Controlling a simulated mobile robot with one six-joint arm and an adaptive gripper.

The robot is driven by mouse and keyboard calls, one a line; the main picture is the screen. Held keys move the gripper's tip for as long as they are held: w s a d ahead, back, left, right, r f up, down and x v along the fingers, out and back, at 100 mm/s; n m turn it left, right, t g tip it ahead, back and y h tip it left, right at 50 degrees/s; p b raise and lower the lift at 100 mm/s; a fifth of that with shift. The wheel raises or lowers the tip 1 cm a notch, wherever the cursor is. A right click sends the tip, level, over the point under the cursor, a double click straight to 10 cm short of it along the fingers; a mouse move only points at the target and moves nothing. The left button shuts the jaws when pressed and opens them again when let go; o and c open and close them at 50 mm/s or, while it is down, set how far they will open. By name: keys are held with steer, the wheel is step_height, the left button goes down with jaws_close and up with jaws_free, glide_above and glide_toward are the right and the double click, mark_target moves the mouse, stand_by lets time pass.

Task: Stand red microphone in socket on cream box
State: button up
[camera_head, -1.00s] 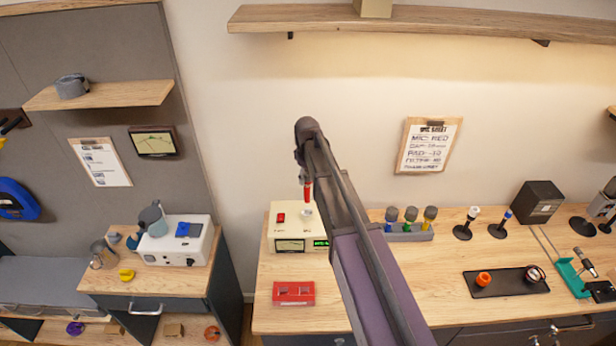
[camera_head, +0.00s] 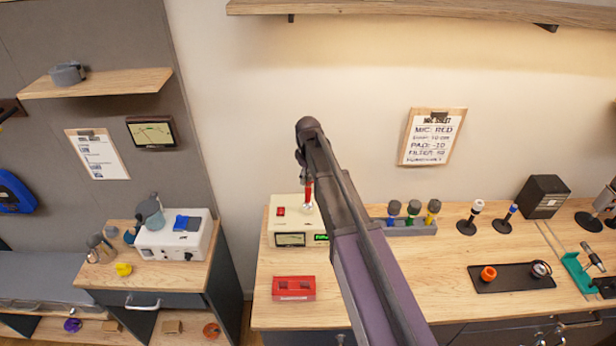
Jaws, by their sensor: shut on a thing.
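The cream box (camera_head: 312,227) stands at the left end of the long bench, with a red switch, a dial and a green display. My gripper (camera_head: 304,172) is above the box, pointing down and partly hidden by my arm. It is shut on the red microphone (camera_head: 308,194), which hangs roughly upright. The microphone's lower end is at the top of the box in the picture. The socket is hidden or too small to make out, so I cannot tell whether the microphone is in it.
A red box (camera_head: 293,288) lies in front of the cream box. A grey rack (camera_head: 420,229) with several coloured microphones is to the right, then two stands and a black tray (camera_head: 512,280). A wall shelf (camera_head: 420,12) runs above. My arm hides part of the bench.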

mark_target(308, 186)
steer(key=shift+f+b, duration=1.9)
steer(key=shift+f, duration=0.25)
steer(key=o, duration=1.3)
steer(key=shift+o, duration=0.2)
steer(key=shift+r, duration=0.1)
